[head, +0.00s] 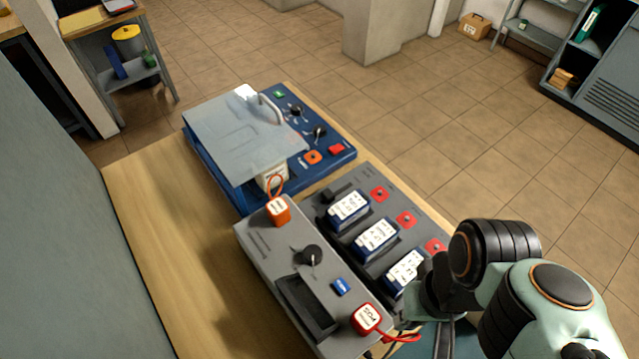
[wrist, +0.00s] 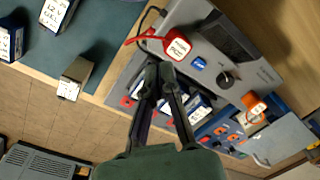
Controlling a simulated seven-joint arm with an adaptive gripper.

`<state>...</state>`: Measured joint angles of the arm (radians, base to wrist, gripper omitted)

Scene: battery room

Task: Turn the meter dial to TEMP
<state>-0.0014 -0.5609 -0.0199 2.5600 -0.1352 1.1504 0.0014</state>
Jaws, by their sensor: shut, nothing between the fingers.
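The grey meter (head: 262,243) lies on the wooden bench, with a dark display (head: 306,302) and a blue button (head: 341,286). Its round black dial (head: 312,256) has a pale pointer mark; the labels around it are too small to read. The dial also shows in the wrist view (wrist: 226,80). My gripper (wrist: 158,72) is shut and empty, over the battery rack edge beside the meter's red-plug end, apart from the dial. In the head view, my gripper (head: 428,296) is dark and partly hidden by my arm.
A red plug (head: 366,319) and an orange plug (head: 278,210) with cables stand on the meter's ends. Several batteries (head: 376,238) sit in the grey rack alongside. A blue panel (head: 222,186) with a raised grey lid (head: 240,140) stands behind. Bare bench (head: 165,240) lies left.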

